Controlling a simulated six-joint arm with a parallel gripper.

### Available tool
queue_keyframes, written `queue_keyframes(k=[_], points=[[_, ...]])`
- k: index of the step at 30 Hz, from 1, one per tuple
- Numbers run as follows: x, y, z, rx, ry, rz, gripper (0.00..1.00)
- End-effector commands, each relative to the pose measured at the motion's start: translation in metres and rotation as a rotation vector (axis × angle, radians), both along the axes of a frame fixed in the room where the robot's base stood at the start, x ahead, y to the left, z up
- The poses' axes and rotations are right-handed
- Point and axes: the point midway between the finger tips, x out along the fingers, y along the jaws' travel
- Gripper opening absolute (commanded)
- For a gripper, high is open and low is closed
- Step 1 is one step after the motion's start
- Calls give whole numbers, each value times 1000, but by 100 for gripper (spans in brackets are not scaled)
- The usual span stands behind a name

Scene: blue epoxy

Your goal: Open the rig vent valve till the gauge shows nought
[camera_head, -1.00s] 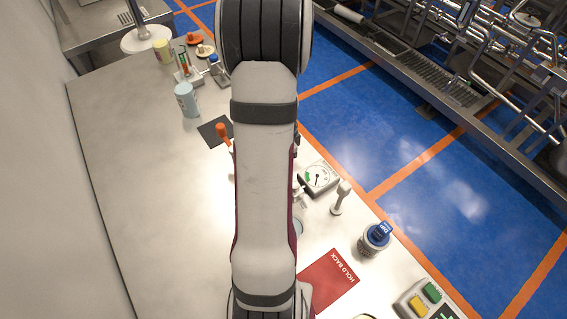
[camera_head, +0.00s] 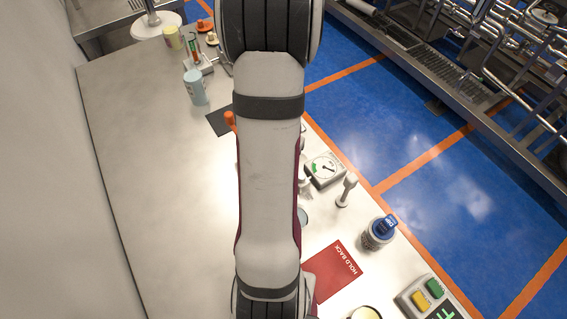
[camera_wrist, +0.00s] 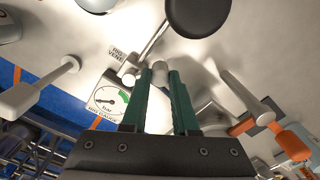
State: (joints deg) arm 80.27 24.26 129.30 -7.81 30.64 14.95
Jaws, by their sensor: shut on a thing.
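The rig vent valve (camera_wrist: 129,74) shows in the wrist view beside its "RIG VENT" label. My gripper (camera_wrist: 160,73) has its green fingers closed around a pale grey piece next to the label, which looks like the valve's handle; the fingers hide part of it. The rig gauge (camera_wrist: 108,101) is a white dial marked "bar" with a green zone and dark needle. The gauge also shows in the head view (camera_head: 323,169); its exact reading is too small to tell. In the head view my arm hides the gripper and most of the valve.
A black-ended rod (camera_wrist: 153,41) rises close to the fingers. A T-handled post (camera_head: 346,190) stands near the gauge. An orange handle (camera_wrist: 290,143) is at right in the wrist view. A blue-capped jar (camera_head: 378,233) and red "HOLD BACK" card (camera_head: 331,272) lie nearer. The bench's left is clear.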

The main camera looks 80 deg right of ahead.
Motion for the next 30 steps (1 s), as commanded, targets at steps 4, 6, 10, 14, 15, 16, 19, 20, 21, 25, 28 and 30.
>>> queue_keyframes(k=[4, 6, 10, 14, 15, 16, 19, 20, 21, 25, 28, 30], points=[[0, 0, 0, -2, -1, 19, 0], [0, 0, 0, -2, -1, 23, 0], [0, 0, 0, -2, -1, 25, 0], [0, 0, 0, -2, -1, 25, 0], [0, 0, 0, -2, -1, 24, 0], [0, 0, 0, -2, -1, 24, 0], [0, 0, 0, -2, -1, 24, 42], [0, 0, 0, -2, -1, 24, 47], [0, 0, 0, -2, -1, 24, 54], [0, 1, 0, -1, 0, 23, 58], [0, 1, 0, -1, 0, 23, 58], [0, 1, 1, -1, 0, 23, 58]])
